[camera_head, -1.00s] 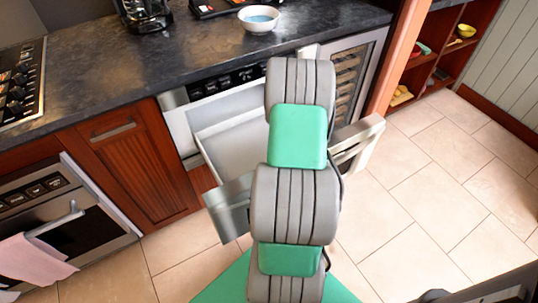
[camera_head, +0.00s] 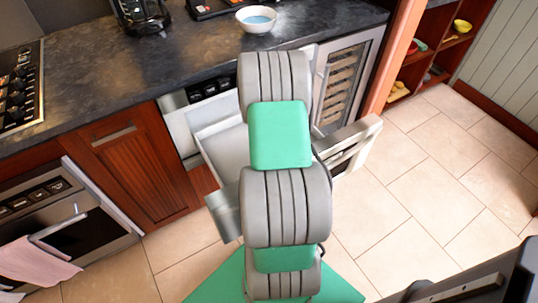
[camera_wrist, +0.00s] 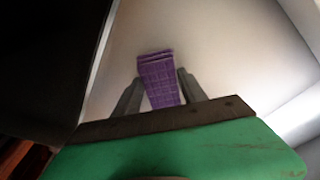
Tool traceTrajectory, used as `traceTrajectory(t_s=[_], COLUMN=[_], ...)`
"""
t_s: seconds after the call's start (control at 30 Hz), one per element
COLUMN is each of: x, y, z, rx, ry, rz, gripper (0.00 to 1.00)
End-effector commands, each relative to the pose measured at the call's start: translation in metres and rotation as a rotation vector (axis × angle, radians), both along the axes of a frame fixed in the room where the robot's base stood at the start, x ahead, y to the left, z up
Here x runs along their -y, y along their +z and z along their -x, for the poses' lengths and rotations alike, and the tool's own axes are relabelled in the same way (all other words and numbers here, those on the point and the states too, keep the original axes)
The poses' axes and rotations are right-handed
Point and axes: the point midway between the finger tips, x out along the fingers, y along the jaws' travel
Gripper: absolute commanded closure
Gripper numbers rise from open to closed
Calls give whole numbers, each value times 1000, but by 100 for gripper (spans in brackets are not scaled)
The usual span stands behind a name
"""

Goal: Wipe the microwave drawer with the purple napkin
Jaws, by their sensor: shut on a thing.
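The purple napkin (camera_wrist: 160,80) shows in the wrist view, folded and held between the two fingers of my gripper (camera_wrist: 156,92). My gripper is shut on it. Behind it is a pale surface that looks like the inside of the microwave drawer; I cannot tell whether the napkin touches it. In the head view the microwave drawer (camera_head: 222,147) is pulled out below the counter, with a white inside and a steel front. My arm covers much of the drawer, and hides the gripper and napkin in that view.
A dark counter (camera_head: 95,80) runs above the drawer and holds a white bowl (camera_head: 257,19). A pink towel (camera_head: 36,262) hangs on the oven handle at left. A wine cooler (camera_head: 341,85) stands right of the drawer. The tiled floor (camera_head: 440,190) at right is clear.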

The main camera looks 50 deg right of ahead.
Motion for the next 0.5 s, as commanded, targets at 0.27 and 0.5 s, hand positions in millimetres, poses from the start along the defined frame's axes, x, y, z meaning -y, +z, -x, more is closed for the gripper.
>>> traceTrajectory(t_s=[0.27,0.5], x=[-2,-2], y=[35,57], z=[-4,-5], rx=[4,4], ry=[9,11], rz=[4,4], gripper=[83,83])
